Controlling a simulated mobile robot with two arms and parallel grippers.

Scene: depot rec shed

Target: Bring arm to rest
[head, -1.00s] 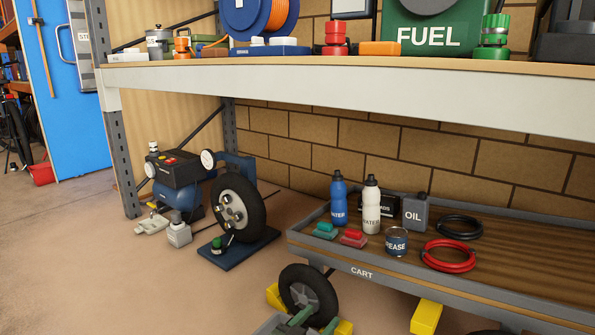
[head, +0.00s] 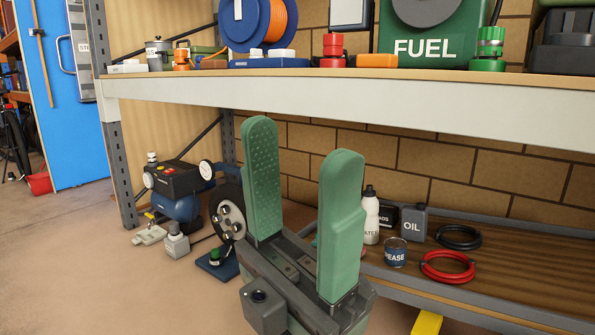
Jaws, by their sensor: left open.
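My left gripper (head: 302,205) rises from the bottom middle of the head view, in front of the cart and below the shelf. Its two green padded fingers point up and stand wide apart, with nothing between them. My right gripper is not in view.
The cart (head: 470,303) at right holds a white water bottle (head: 371,219), an oil can (head: 413,222), a grease tin (head: 395,252) and a red coil (head: 448,267). The shelf edge (head: 330,97) crosses above. A compressor (head: 178,190) stands at left. Floor at lower left is clear.

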